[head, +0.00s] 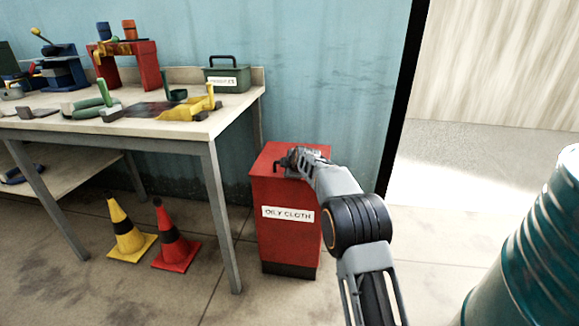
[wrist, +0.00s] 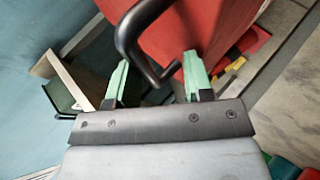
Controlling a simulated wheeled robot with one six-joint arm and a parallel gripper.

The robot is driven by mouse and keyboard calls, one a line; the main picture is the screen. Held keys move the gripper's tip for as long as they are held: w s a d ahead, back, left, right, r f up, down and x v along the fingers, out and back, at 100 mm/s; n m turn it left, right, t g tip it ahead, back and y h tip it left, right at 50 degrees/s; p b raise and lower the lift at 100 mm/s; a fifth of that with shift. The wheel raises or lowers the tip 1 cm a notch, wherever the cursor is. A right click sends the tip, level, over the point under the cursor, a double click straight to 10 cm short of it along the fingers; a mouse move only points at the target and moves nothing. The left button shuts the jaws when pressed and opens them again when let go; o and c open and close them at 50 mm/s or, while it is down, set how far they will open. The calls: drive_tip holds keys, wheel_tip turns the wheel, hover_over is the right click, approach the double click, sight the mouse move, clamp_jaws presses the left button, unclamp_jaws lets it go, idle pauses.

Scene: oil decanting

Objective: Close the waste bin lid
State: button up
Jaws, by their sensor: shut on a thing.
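The waste bin (head: 288,238) is a red box with a white "OILY CLOTH" label, standing on the floor right of the workbench. Its red lid (head: 268,152) looks flat across the top in the head view; whether a small gap is left at its edge I cannot tell. My gripper (head: 291,160) is at the lid's handle, and my arm hides part of the lid and bin. In the wrist view, the dark bent handle (wrist: 130,38) passes between the green fingertips of my gripper (wrist: 155,66). The jaws are shut on this handle, with red surface (wrist: 205,25) behind it.
The workbench (head: 215,118) with tools and a green box (head: 228,78) stands left of the bin. A yellow cone (head: 127,235) and a red cone (head: 176,245) are under it. A teal drum (head: 535,255) is at the right. Open floor lies between bin and drum.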

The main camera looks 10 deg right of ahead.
drive_tip(key=shift+f, duration=0.25)
drive_tip(key=p+v, duration=0.1)
drive_tip(key=v, duration=1.3)
drive_tip(key=shift+r, duration=0.25)
drive_tip(key=shift+w, duration=0.1)
drive_tip(key=s+r+m+g+p, duration=0.3)
drive_tip(key=s+r+m+p, duration=0.4)
drive_tip(key=s+r+p, duration=1)
drive_tip(key=s+d+r+m+g+h+p, duration=0.1)
drive_tip(key=s+r+m+p, duration=0.3)
drive_tip(key=s+p, duration=0.5)
drive_tip(key=s+d+r+m+g+h+p, duration=0.1)
drive_tip(key=s+d+r+m+g+p, duration=0.1)
drive_tip(key=s+r+m+p, duration=0.3)
drive_tip(key=s+r+p, duration=0.1)
drive_tip(key=s+p, duration=0.3)
drive_tip(key=s, duration=0.1)
drive_tip(key=shift+d+m+g, duration=0.2)
drive_tip(key=shift+m+g, duration=0.1)
drive_tip(key=shift+g, duration=0.1)
